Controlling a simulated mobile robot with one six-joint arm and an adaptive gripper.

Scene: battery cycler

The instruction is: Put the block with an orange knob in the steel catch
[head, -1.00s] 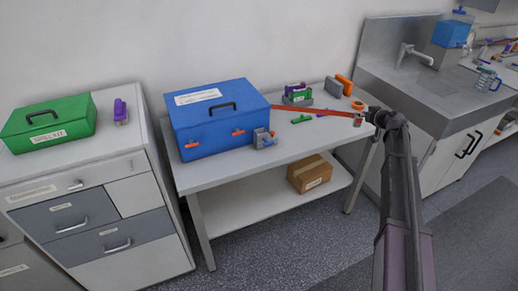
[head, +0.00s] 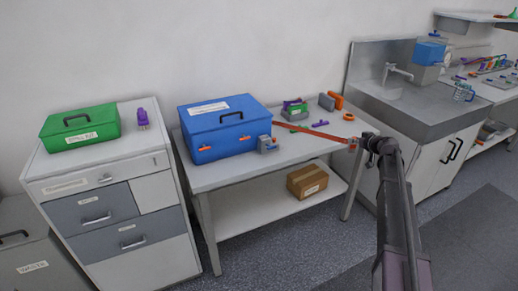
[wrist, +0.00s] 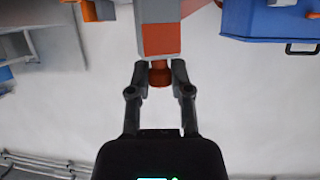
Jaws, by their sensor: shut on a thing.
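My gripper (head: 353,145) is at the right end of the work table, near its front edge. In the wrist view my gripper (wrist: 159,78) is shut on an orange knob (wrist: 159,74). The knob belongs to a grey block (wrist: 158,12) with an orange patch, pointing away from the fingers. In the head view the held block is too small to make out. A grey fixture (head: 267,145) stands at the blue box's front right corner. A grey piece (head: 327,101) stands at the table's back right. I cannot tell which is the steel catch.
A long red bar (head: 310,132) stretches from near the blue box (head: 223,128) to my gripper, across the table (head: 225,172). Green and purple pieces (head: 295,110) and an orange ring (head: 348,117) lie behind it. The sink counter (head: 425,105) is right.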

